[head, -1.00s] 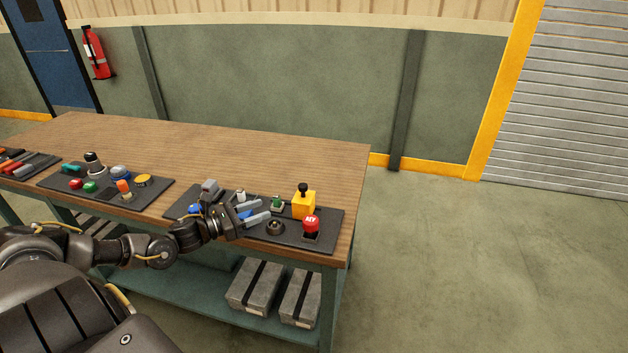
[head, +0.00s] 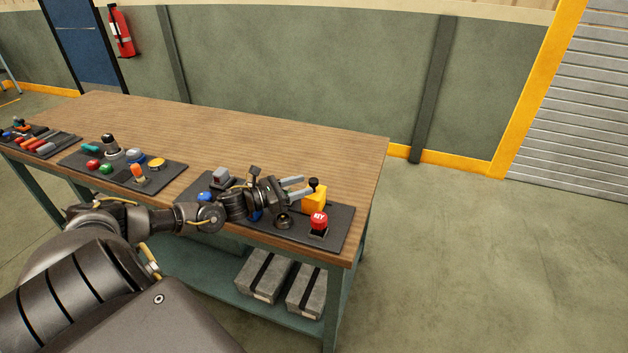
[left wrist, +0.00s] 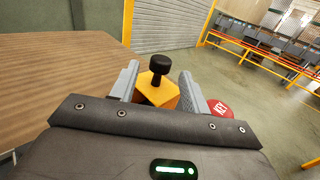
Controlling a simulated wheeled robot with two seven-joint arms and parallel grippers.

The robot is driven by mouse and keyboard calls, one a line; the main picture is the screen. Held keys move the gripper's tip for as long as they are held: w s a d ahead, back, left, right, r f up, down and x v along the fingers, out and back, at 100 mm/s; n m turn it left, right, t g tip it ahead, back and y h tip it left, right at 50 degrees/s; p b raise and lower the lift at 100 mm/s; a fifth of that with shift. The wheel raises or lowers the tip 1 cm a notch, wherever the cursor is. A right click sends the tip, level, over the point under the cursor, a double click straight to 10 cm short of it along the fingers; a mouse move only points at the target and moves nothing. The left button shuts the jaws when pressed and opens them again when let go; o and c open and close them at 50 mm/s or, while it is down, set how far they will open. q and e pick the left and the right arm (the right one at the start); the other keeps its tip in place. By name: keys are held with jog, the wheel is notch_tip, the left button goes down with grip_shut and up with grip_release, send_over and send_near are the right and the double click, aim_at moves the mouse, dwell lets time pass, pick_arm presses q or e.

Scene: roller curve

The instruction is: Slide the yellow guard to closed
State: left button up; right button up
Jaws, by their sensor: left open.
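The yellow guard (head: 314,199) is a yellow block with a black knob on top. It stands near the right end of the nearest dark panel (head: 336,240). My left gripper (head: 299,187) is open, with its grey fingers reaching toward the guard from the left. In the left wrist view, the yellow guard (left wrist: 156,92) and its black knob (left wrist: 160,64) appear between the two fingers (left wrist: 155,84). I cannot tell whether the fingers touch it. My left wrist hides part of the panel. My right gripper is not in view.
A red KEY button (head: 319,219) stands just in front of the guard, and a dark round knob (head: 283,221) is left of it. A grey control (head: 222,176) and a blue button (head: 205,197) are farther left. The wooden table (head: 250,138) is clear behind the panels.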

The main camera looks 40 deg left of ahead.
aim_at(310, 181)
pick_arm(q)
jog(key=p+x, duration=0.1)
jog(key=x, duration=0.2)
jog(key=shift+w+d+r, duration=0.1)
jog(key=shift+w+d, duration=0.05)
jog(key=shift+w, duration=0.15)
jog(key=shift+w+d, duration=0.25)
jog(key=shift+w, duration=0.2)
grip_shut()
jog(key=s+a+b, duration=0.1)
jog(key=a, duration=0.1)
jog(key=s+a+b, duration=0.1)
jog(key=a+b, duration=0.1)
jog(key=a, duration=0.1)
jog(key=s+a+b, duration=0.1)
jog(key=a, duration=0.2)
jog(key=shift+a+f+b, duration=0.1)
jog(key=shift+f+b, duration=0.2)
jog(key=shift+f, duration=0.05)
jog(key=shift+a+r, duration=0.1)
jog(key=shift+a, duration=0.25)
jog(key=shift+r, duration=0.2)
